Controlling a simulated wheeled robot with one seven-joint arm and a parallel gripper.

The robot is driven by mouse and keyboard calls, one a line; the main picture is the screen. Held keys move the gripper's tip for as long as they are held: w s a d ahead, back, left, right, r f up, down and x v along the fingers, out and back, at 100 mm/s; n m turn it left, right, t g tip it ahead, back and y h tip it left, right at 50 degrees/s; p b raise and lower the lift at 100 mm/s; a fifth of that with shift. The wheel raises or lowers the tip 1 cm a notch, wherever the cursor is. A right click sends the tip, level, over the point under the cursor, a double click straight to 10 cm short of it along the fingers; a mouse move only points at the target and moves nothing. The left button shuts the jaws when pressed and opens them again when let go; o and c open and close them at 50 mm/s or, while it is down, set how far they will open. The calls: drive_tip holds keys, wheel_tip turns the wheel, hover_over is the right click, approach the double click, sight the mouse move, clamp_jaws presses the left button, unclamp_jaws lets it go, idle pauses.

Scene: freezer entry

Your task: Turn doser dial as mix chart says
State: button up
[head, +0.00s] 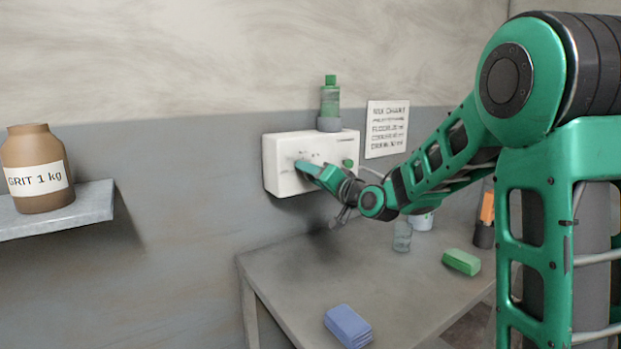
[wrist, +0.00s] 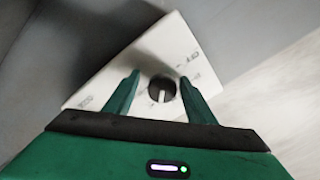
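My gripper (wrist: 160,77) is open, one finger on each side of the dial; contact is not clear. In the head view my gripper (head: 306,170) is at the doser's front and hides the dial. The mix chart (head: 387,129) hangs right of the doser; its small lines are blurred.
A shelf (head: 60,218) at left holds a brown GRIT jar (head: 35,155).

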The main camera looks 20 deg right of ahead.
drive_tip(key=shift+s, duration=0.1)
drive_tip(key=v, duration=1)
drive_tip(key=shift+s, duration=0.25)
drive_tip(key=shift+d, duration=0.1)
drive_tip(key=s+d+f+n+g+h, duration=0.1)
drive_tip(key=s+d+f+g+h, duration=0.1)
drive_tip(key=s+d+f+g, duration=0.45)
drive_tip(key=s+d+f+n+g+h, duration=0.1)
drive_tip(key=s+d+f+g+h, duration=0.15)
drive_tip(key=s+f, duration=0.65)
drive_tip(key=s+d+f+m+g, duration=0.1)
drive_tip(key=s+g, duration=0.3)
drive_tip(key=s, duration=0.8)
drive_tip(key=s+d+f+m+g, duration=0.2)
drive_tip(key=s+d+f+g, duration=0.1)
drive_tip(key=s, duration=0.9)
drive_tip(key=shift+s+d+g+h, duration=0.35)
drive_tip(key=shift+d+g+h, duration=0.1)
drive_tip(key=shift+d+g, duration=0.2)
